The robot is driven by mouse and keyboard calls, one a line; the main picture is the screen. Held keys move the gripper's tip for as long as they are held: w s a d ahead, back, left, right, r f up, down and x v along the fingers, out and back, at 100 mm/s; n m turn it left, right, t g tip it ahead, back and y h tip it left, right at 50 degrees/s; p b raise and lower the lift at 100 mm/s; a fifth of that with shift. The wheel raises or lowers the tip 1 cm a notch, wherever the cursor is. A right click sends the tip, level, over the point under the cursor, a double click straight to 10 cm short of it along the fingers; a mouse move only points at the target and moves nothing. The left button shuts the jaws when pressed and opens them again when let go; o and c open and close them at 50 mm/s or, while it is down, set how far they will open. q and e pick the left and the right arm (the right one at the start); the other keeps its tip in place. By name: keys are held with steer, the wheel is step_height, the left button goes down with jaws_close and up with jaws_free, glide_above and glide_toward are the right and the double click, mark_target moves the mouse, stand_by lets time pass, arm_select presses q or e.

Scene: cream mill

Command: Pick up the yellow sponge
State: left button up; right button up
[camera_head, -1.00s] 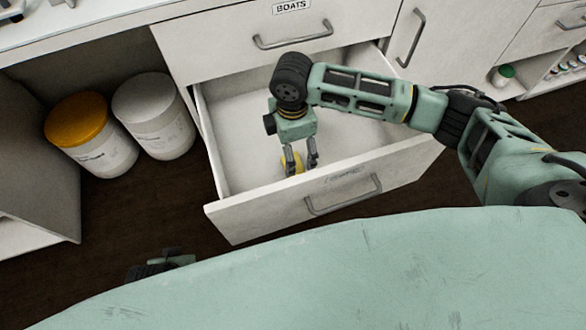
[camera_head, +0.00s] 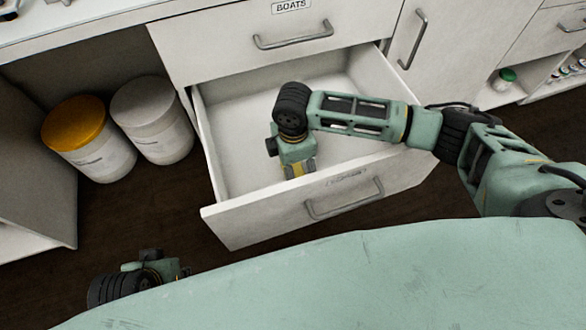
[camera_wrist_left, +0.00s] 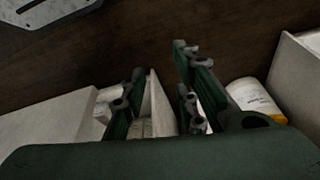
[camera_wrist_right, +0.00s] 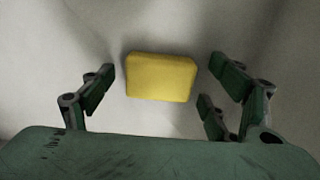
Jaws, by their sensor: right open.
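The yellow sponge (camera_wrist_right: 160,78) lies flat on the white floor of the open drawer (camera_head: 232,112). In the right wrist view it sits ahead of and between the spread fingers of my right gripper (camera_wrist_right: 165,85), with gaps on both sides. In the head view my right gripper (camera_head: 300,170) points down into the drawer near its front wall, and only a bit of the yellow sponge (camera_head: 297,171) shows by the fingers. My left gripper (camera_wrist_left: 163,95) has its fingers apart with nothing held between them. In the head view my left arm's end (camera_head: 140,277) is low at the left, away from the drawer.
The drawer's front panel (camera_head: 240,222) stands close beside my right gripper. A closed drawer labelled BOATS (camera_head: 220,45) is above. Two tubs, one with an orange lid (camera_head: 73,122) and one grey-white (camera_head: 150,115), stand left of the drawer on the dark floor (camera_head: 130,215).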

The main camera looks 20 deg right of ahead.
steer(key=c, duration=0.9)
steer(key=shift+r, duration=0.15)
steer(key=shift+r, duration=0.45)
step_height(320, 180, up, 4)
steer(key=shift+f+p, duration=0.25)
steer(key=shift+p, duration=0.65)
arm_select(q)
step_height(320, 180, down, 15)
steer(key=s+p, duration=0.1)
steer(key=p, duration=0.1)
steer(key=shift+g, duration=0.4)
arm_select(e)
steer(key=s+d+r, duration=0.1)
steer(key=d+r, duration=0.1)
steer(key=d, duration=0.1)
steer(key=s+d+r, duration=0.1)
steer(key=d+r, duration=0.1)
steer(key=d, duration=0.2)
steer(key=d+r, duration=0.2)
steer(key=d, duration=0.2)
steer(key=shift+s+d+r, duration=0.15)
steer(key=shift+s+r, duration=0.05)
steer(key=shift+s, duration=0.2)
arm_select(q)
steer(key=shift+r, duration=0.1)
